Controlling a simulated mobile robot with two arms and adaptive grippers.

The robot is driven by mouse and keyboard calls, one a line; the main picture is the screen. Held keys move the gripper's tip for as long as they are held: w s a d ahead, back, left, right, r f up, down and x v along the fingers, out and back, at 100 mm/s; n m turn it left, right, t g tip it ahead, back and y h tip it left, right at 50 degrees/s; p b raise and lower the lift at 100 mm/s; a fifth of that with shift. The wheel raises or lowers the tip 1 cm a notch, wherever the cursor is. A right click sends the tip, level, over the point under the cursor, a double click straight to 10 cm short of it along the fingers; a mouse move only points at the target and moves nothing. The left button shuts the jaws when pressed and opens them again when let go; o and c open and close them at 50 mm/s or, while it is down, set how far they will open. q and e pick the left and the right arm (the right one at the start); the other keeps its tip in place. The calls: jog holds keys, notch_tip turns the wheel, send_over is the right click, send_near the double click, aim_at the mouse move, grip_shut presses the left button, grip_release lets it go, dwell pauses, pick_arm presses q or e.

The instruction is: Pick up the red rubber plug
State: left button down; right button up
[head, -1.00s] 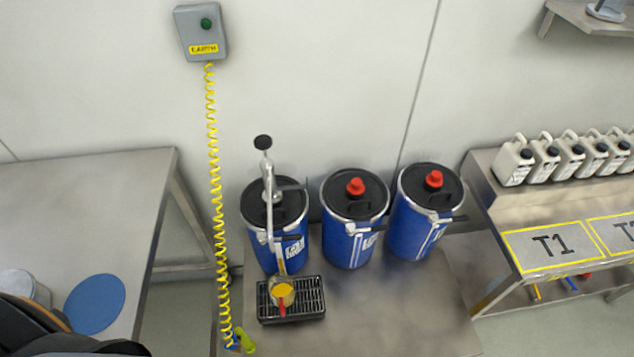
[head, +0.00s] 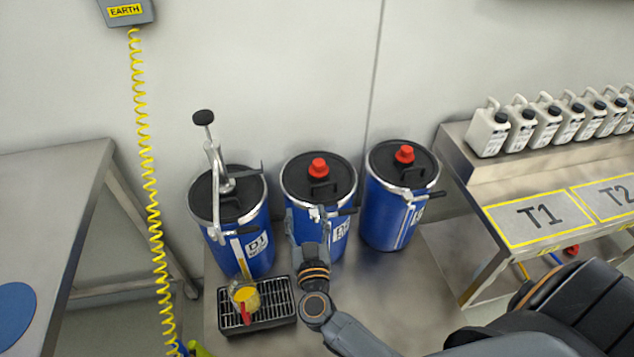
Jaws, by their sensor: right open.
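One red plug (head: 319,168) sits on the black lid of the middle blue drum (head: 345,245). A second red plug (head: 404,154) sits on the lid of the right blue drum (head: 380,215). I cannot tell which one the task means. My right gripper (head: 308,217) is open, in front of the middle drum and below its plug in the picture, apart from both plugs. It hides part of that drum's front. My left gripper is not in view.
The left drum (head: 262,225) carries a tall metal pump (head: 217,165). A yellow-filled jug (head: 245,295) stands on a black drip tray (head: 285,318). A yellow coiled cable (head: 148,190) hangs left. White canisters (head: 488,130) line the right bench.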

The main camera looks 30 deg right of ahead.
jog(key=d+r+m+g+h, duration=0.1)
jog(key=d+r+m+h, duration=0.1)
jog(key=b, duration=0.2)
send_near(318, 166)
jog(key=w, duration=0.1)
jog(key=w+d, duration=0.1)
jog(key=w, duration=0.1)
jog(key=shift+w+d+f+m+g+h, duration=0.1)
jog(key=shift+d+f+m+g+h, duration=0.1)
jog(key=shift+m+g+h, duration=0.15)
jog(key=x, duration=0.6)
jog(key=shift+w+d+r, duration=0.1)
jog(key=shift+w+d, duration=0.05)
jog(key=shift+w, duration=0.05)
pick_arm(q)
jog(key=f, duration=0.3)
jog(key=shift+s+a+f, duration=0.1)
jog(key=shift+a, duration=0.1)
pick_arm(e)
jog(key=c, duration=1.1)
jog(key=shift+c, duration=0.2)
jog(key=shift+r, duration=0.15)
